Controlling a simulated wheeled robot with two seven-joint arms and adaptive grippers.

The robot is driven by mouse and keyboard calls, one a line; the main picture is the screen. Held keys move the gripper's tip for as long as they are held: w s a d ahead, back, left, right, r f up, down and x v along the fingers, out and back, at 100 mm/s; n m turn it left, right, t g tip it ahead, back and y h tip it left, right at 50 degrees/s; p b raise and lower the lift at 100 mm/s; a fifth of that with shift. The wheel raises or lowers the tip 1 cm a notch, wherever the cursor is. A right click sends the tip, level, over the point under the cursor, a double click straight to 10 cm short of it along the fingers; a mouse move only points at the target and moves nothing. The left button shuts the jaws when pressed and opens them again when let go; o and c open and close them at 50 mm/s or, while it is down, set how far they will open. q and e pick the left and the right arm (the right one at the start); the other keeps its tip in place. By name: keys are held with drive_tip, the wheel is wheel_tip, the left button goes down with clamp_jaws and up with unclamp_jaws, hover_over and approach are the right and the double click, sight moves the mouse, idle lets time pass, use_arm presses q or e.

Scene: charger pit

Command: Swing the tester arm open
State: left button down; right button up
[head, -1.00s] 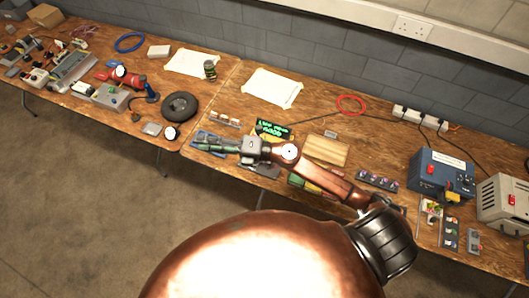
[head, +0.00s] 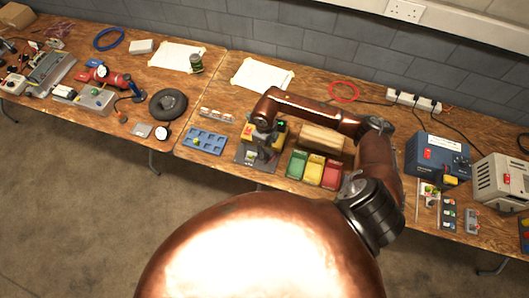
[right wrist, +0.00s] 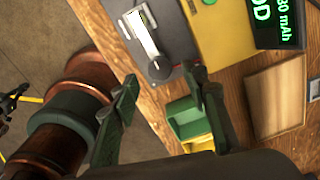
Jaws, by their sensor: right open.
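The tester is a dark grey plate (right wrist: 178,45) with a yellow block (right wrist: 222,30) and a black display (right wrist: 276,22) in green digits. Its silver arm (right wrist: 145,35) lies along the plate in the right wrist view. My right gripper (right wrist: 165,85) is open and empty, its fingers apart, just short of the plate's near edge and the arm. In the head view my right gripper (head: 267,140) is over the tester (head: 250,157) and hides much of it; the arm cannot be made out there. My left gripper cannot be made out.
Green (head: 297,164), yellow (head: 314,169) and red (head: 332,174) bins stand right of the tester. A wooden block (head: 325,138) lies behind them. A blue slotted tray (head: 205,140) is to the left. A blue box (head: 437,158) stands farther right.

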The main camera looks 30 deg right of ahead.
sight(265, 155)
drive_tip(key=shift+f, duration=1.85)
drive_tip(key=shift+c, duration=0.7)
clamp_jaws()
